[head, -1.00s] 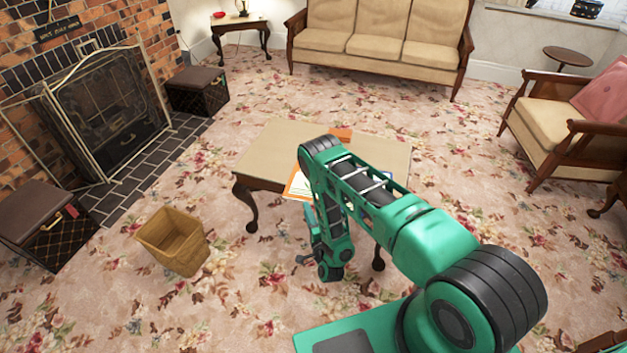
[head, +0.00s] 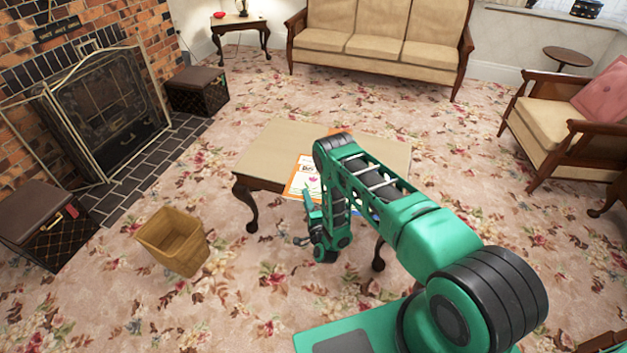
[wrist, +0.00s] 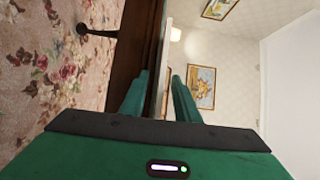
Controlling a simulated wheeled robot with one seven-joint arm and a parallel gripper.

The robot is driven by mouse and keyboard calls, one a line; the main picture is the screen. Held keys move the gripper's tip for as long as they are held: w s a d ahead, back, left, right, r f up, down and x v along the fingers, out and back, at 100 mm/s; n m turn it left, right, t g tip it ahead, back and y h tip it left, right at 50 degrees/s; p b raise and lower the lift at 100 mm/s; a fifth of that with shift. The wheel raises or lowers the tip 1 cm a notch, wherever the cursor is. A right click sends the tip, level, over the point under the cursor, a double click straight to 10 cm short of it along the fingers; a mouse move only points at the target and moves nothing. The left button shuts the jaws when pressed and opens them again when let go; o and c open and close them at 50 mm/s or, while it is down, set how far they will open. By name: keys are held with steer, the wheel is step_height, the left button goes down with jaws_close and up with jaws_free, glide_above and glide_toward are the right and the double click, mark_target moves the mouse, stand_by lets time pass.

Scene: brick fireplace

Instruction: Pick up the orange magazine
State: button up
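The orange magazine (head: 301,178), with an orange border and a pale printed cover, lies on the wooden coffee table (head: 262,150) near its front edge. My arm hides its right side in the head view. My gripper (wrist: 161,72) is open: its two green fingers stand apart in the wrist view, with the thin edge of the tabletop (wrist: 152,60) showing between them. In the head view the gripper is low at the table's front, close to the magazine, and partly hidden by my arm. I cannot tell whether the magazine is between the fingers.
A small orange-red object (head: 341,131) lies at the table's back, mostly hidden. A bit of blue (head: 367,212) shows at the front edge behind my arm. A sofa (head: 380,45) is behind, an armchair (head: 548,125) right.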

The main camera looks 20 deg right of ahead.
steer(key=shift+w, duration=0.75)
steer(key=shift+c, duration=0.6)
jaws_close()
